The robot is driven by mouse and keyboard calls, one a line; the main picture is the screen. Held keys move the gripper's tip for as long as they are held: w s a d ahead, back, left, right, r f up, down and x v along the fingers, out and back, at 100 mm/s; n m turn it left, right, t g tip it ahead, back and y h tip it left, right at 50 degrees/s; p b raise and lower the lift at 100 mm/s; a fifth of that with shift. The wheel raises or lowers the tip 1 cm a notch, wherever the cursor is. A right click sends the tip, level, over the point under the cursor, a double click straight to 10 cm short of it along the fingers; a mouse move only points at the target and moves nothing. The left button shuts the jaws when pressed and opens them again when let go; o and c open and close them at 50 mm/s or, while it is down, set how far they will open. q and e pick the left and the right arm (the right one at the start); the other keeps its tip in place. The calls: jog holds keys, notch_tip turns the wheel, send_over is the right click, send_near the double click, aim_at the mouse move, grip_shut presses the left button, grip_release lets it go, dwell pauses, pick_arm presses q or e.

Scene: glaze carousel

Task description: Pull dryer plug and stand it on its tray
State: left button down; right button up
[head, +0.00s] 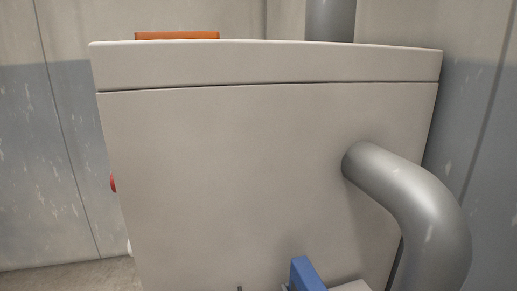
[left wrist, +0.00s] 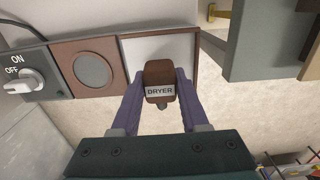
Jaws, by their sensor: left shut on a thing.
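In the left wrist view, the brown plug (left wrist: 158,76), with a white label reading DRYER, sits between the purple fingers of my left gripper (left wrist: 159,82), which is shut on it. A small grey tip shows at the plug's lower end. Behind the plug is a white square with a brown border (left wrist: 196,52), perhaps the tray; I cannot tell whether the plug touches it. To its left, a brown panel (left wrist: 62,52) has a round grey face, perhaps the socket, with nothing in it. The head view shows neither plug nor gripper. My right gripper is not in view.
In the left wrist view, a white knob (left wrist: 32,82) marked ON and OFF is at the left, and a grey-green block (left wrist: 270,40) at upper right. The head view shows a large beige cabinet (head: 250,170), a thick grey pipe (head: 425,205) and a blue piece (head: 305,274).

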pick_arm(q)
jog(key=shift+f+b, duration=1.05)
jog(key=shift+f, duration=0.15)
jog(key=shift+c, duration=1.7)
grip_release()
jog(key=shift+r, duration=0.1)
notch_tip(320, 180, up, 10)
jog(key=shift+f+p, duration=0.15)
jog(key=shift+p, duration=0.3)
notch_tip(320, 180, up, 7)
jog(key=p, duration=0.5)
